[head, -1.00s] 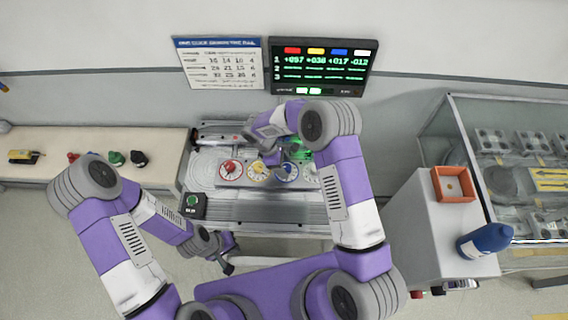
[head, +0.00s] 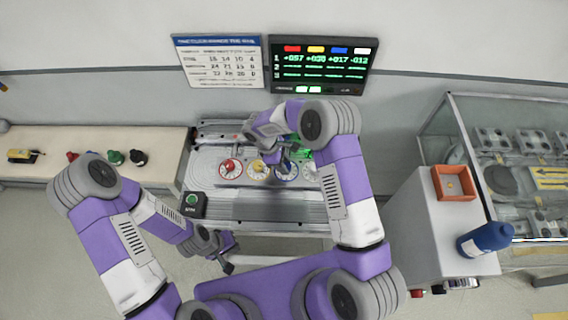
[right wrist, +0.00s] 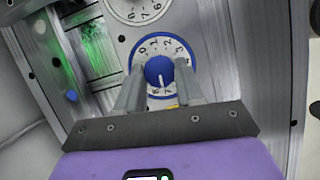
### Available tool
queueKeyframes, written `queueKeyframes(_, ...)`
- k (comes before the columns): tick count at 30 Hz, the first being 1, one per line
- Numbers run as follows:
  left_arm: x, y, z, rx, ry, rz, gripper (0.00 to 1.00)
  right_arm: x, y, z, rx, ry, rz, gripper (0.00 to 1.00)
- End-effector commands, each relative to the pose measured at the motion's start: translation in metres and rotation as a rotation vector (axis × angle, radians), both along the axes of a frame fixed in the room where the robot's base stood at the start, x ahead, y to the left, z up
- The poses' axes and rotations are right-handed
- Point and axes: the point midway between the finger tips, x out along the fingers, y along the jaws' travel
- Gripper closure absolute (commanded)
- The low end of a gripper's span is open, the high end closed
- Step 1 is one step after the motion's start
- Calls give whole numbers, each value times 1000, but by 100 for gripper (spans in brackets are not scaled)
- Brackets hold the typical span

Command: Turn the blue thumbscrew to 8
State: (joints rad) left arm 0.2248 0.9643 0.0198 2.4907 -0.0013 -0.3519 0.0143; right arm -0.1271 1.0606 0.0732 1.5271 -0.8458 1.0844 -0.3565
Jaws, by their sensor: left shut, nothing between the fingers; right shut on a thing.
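The blue thumbscrew (right wrist: 159,71) sits at the centre of a white, blue-rimmed numbered dial (right wrist: 180,49) in the right wrist view. A white line on the knob points towards the bottom of that picture. The digits 0 to 3 show along the top of the dial; the fingers hide part of the sides. My right gripper (right wrist: 160,82) is shut on the thumbscrew, one finger on each side. In the head view the blue dial (head: 287,176) is partly covered by my right gripper (head: 284,166). My left gripper (head: 228,268) is shut and empty, low in front of the bench.
The red dial (head: 231,167) and yellow dial (head: 258,171) stand left of the blue one. A black box with a green button (head: 192,203) is at the bench's left. A wall screen (head: 324,67) shows numbers beside a printed chart (head: 219,62).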

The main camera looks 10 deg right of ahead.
Motion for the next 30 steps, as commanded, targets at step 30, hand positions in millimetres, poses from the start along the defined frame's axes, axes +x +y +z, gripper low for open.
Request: queueKeyframes(30, 0, 0, -32, 0, 0, 0, 100, 4, -2, 1, -1, -1, -481, 94)
